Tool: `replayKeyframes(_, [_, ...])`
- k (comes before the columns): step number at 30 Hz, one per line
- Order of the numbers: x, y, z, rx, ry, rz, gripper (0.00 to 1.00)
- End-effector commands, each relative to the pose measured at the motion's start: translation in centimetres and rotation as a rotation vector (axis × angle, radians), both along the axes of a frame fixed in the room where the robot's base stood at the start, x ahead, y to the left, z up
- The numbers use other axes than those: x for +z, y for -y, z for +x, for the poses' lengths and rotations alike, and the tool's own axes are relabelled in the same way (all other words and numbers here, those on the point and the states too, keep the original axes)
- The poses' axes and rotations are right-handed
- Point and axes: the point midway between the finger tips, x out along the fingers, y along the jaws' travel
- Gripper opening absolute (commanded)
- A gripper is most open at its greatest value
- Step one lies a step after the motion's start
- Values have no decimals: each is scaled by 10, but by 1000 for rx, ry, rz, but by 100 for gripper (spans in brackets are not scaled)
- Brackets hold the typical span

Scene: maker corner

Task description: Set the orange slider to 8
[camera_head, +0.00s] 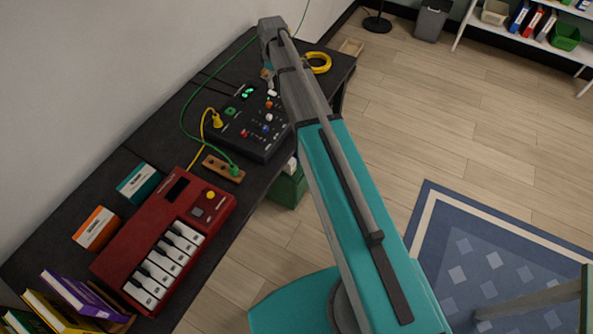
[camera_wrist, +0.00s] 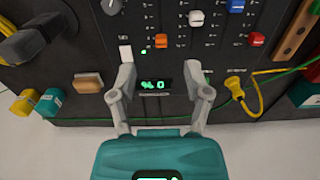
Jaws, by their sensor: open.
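The orange slider cap (camera_wrist: 161,41) sits low in the wrist view, at the near end of its scale on the black control panel (camera_wrist: 222,55). It also shows as a small orange spot in the head view (camera_head: 269,104). The scale figures are too small to read. A small lit green display (camera_wrist: 152,85) lies below the slider in the wrist view; its digits are unclear, ending in what looks like 0. My gripper (camera_wrist: 161,72) is open, its fingers apart on either side of the display, with the orange cap just beyond the fingertips. Nothing is between the fingers.
White (camera_wrist: 197,18), blue (camera_wrist: 236,5) and red (camera_wrist: 257,39) sliders stand right of the orange one. A yellow plug (camera_wrist: 236,88) with cable lies right of my gripper. A red keyboard (camera_head: 165,240) and a wooden socket block (camera_head: 223,169) share the dark bench.

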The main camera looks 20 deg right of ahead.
Motion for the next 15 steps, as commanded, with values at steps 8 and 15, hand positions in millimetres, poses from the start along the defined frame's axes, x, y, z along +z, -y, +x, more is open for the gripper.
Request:
replayKeyframes(8, [18, 0, 0, 0, 0, 0, 63])
replayKeyframes(15, [7, 0, -12, -29, 0, 0, 63])
